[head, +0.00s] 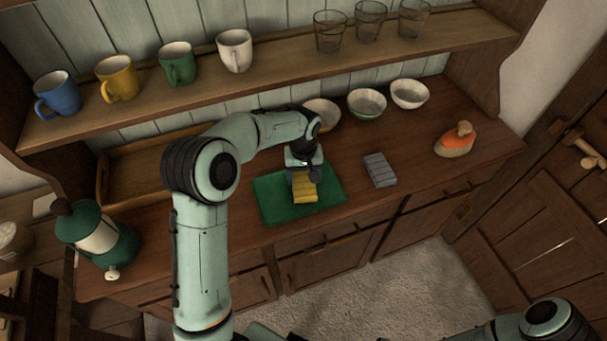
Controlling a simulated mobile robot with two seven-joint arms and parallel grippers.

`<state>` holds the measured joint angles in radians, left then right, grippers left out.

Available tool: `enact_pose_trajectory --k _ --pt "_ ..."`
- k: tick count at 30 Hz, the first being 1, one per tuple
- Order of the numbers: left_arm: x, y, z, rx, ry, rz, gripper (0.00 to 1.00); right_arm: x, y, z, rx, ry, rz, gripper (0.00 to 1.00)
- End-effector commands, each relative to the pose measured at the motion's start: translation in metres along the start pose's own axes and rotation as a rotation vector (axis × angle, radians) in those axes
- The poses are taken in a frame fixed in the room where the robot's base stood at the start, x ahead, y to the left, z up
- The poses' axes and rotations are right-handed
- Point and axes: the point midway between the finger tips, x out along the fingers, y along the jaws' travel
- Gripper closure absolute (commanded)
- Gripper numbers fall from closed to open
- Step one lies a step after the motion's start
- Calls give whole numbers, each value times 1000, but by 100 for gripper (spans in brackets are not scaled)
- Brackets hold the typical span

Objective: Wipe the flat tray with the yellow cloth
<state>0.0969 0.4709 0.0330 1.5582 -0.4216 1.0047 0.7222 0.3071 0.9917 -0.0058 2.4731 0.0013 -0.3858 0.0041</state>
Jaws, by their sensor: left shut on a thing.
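The flat tray (328,199) is green and lies on the wooden counter in the middle of the head view. The yellow cloth (304,194) is on or just above the tray, near its middle; I cannot tell whether it presses on the surface. My left gripper (303,179) points down over the tray and is shut on the cloth, with the fingertips partly hidden. Part of my right arm shows at the bottom right, but its gripper is out of view.
A grey folded cloth or block (379,170) lies right of the tray. An orange-topped object (455,140) stands farther right. Several bowls (366,104) stand behind. A wooden tray (125,190) is at the back left, a green canister (98,238) at the front left. Mugs and glasses line the shelf (275,58).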

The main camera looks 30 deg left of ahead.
Motion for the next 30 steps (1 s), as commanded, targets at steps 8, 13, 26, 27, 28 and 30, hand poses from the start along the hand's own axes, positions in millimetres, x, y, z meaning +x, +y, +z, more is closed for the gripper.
enact_pose_trajectory --k 8,13,26,27,28,30 --pt "6 0 0 0 -1 0 53 3 2 2 1 -3 1 100" --pt "9 0 0 0 0 0 53 5 3 3 2 -4 1 100" --pt "18 0 0 0 0 0 53 9 5 6 3 -8 3 100" --pt "18 0 0 0 0 0 53 10 6 6 3 -8 3 100" --pt "19 0 0 0 0 0 53 10 6 6 3 -8 3 100" --pt "20 0 0 0 0 0 53 11 6 6 3 -9 3 100"
